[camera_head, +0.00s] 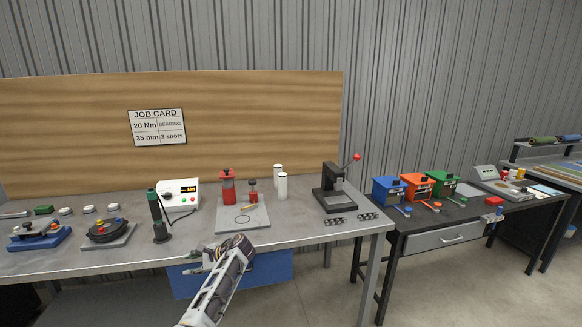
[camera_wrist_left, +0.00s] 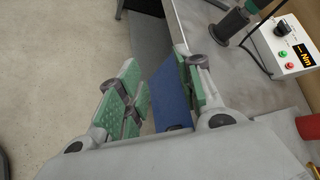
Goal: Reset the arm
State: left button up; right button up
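My left gripper (camera_head: 192,263) is in front of the front edge of the grey workbench (camera_head: 100,255), close to a blue panel (camera_head: 270,275) under the bench top. In the left wrist view the two green-padded fingers of my left gripper (camera_wrist_left: 160,95) stand apart with nothing held between them. The blue panel (camera_wrist_left: 170,100) shows behind the gap between them. My right gripper is in neither view.
On the bench stand a dark green-topped tool (camera_head: 159,220), a white control box (camera_head: 179,195), a red canister (camera_head: 228,188) on a grey plate (camera_head: 243,222) and a black press (camera_head: 334,190). A second table (camera_head: 470,212) carries coloured bins. Open floor (camera_wrist_left: 60,60) lies before the bench.

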pick_arm(q)
jog(key=s+d+f+h, duration=0.2)
jog(key=s+f, duration=0.6)
jog(key=f, duration=0.7)
jog(key=s+d+f+n+h, duration=0.1)
jog(key=s+f+h, duration=0.2)
jog(key=s+f, duration=0.8)
jog(key=s+d+f+h, duration=0.2)
jog(key=s+f, duration=0.3)
jog(key=f, duration=1.3)
jog(key=s+d+f+n+h, duration=0.1)
jog(key=s+f, duration=0.4)
jog(key=s, duration=0.9)
jog(key=s+d+f+n+g+h, duration=0.1)
jog(key=s+f+n, duration=0.3)
jog(key=s, duration=1)
jog(key=s+d+f+n+g+h, duration=0.1)
jog(key=s+f, duration=0.6)
jog(key=s, duration=0.7)
jog(key=shift+f+n+h, duration=0.2)
jog(key=shift+n+h, duration=0.7)
jog(key=shift+n, duration=0.1)
